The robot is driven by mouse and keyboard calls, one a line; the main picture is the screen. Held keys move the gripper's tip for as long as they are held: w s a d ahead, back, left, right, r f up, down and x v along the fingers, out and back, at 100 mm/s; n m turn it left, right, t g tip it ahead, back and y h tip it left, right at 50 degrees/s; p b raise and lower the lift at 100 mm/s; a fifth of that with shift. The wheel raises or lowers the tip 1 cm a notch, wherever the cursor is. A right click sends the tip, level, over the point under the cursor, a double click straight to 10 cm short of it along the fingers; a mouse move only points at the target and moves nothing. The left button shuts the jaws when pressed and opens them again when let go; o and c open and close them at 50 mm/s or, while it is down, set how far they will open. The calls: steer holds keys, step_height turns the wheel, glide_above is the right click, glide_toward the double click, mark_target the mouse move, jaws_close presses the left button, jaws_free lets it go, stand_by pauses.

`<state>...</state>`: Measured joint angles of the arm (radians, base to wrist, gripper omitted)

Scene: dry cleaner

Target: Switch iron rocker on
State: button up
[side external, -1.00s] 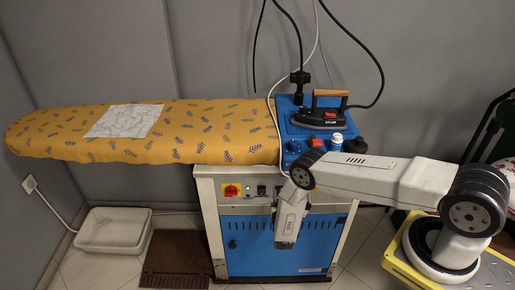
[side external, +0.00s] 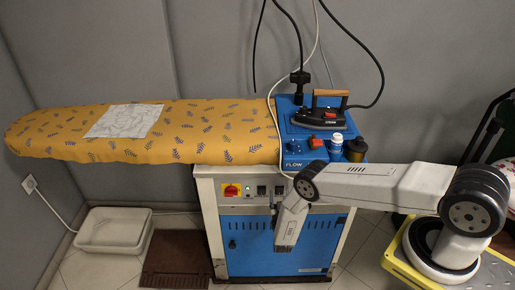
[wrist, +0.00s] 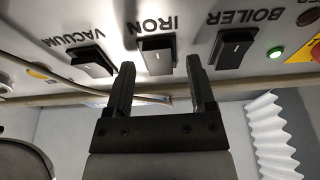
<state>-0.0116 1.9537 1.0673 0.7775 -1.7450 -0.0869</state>
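The iron rocker (wrist: 157,47) is a black switch under the upside-down label IRON in the wrist view, between the vacuum rocker (wrist: 92,62) and the boiler rocker (wrist: 232,48). I cannot tell which way it is set. My gripper (wrist: 160,73) is open and empty. Its two black fingers point at the panel, with the iron rocker framed just beyond the gap between the tips. I see no clear contact. In the side view my gripper (side external: 275,207) is low in front of the control panel (side external: 240,192), where the rockers are small.
A green lamp (wrist: 275,53) is lit beside the boiler rocker, near a red-and-yellow main switch (side external: 231,190). The clothes iron (side external: 325,118) rests on the blue top, left of a brown jar (side external: 355,149). The patterned board (side external: 200,140) extends left.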

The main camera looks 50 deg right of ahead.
steer(key=v, duration=0.8)
stand_by(0.4)
steer(key=shift+w, duration=0.15)
